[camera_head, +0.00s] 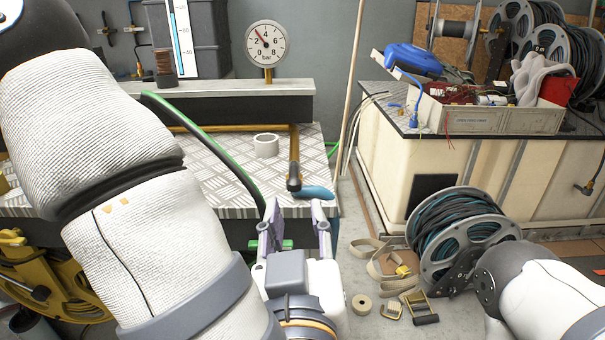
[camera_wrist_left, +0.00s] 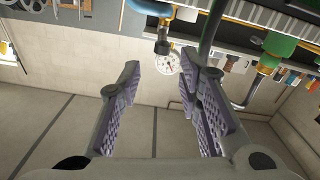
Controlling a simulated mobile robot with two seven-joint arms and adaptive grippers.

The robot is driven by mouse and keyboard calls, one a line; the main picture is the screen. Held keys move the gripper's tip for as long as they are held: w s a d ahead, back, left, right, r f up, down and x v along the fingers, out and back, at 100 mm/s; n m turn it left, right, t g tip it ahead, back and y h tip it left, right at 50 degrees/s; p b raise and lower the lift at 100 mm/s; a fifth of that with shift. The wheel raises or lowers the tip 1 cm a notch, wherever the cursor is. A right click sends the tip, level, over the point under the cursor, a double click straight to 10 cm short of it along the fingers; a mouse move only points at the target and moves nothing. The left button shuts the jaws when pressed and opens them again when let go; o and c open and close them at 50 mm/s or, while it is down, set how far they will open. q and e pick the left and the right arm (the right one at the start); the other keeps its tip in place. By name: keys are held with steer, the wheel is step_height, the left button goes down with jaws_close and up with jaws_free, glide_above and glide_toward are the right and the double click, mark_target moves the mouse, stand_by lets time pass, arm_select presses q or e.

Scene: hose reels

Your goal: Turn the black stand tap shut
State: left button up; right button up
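I cannot pick out the black stand tap with certainty. In the head view, a brass pipe (camera_head: 294,150) on the checker-plate bench ends in a dark fitting (camera_head: 293,184) at the front edge. A blue curved piece (camera_head: 316,192) sits beside it. My left gripper (camera_head: 295,212) is just in front of and below these, its purple-padded fingers apart. The left wrist view shows the open fingers of the same gripper (camera_wrist_left: 168,85) with nothing between them. Beyond them are a dark vertical pipe (camera_wrist_left: 209,35) and a green fitting (camera_wrist_left: 280,45). My right gripper is out of view.
A pressure gauge (camera_head: 266,45) stands behind the bench. A green hose (camera_head: 205,145) crosses the bench, and a tape roll (camera_head: 266,145) lies on it. A hose reel (camera_head: 455,230), a strap (camera_head: 375,258) and small parts lie on the floor at right. A crate (camera_head: 490,115) stands on the cabinet.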

mark_target(294, 188)
arm_select(q)
steer(key=w, duration=0.5)
steer(key=w+b, duration=0.1)
steer(key=w, duration=0.4)
steer(key=shift+w+a+f, duration=0.15)
steer(key=shift+w, duration=0.2)
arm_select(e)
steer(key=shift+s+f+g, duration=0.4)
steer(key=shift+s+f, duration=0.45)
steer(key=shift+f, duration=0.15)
arm_select(q)
steer(key=shift+c, duration=0.2)
jaws_close()
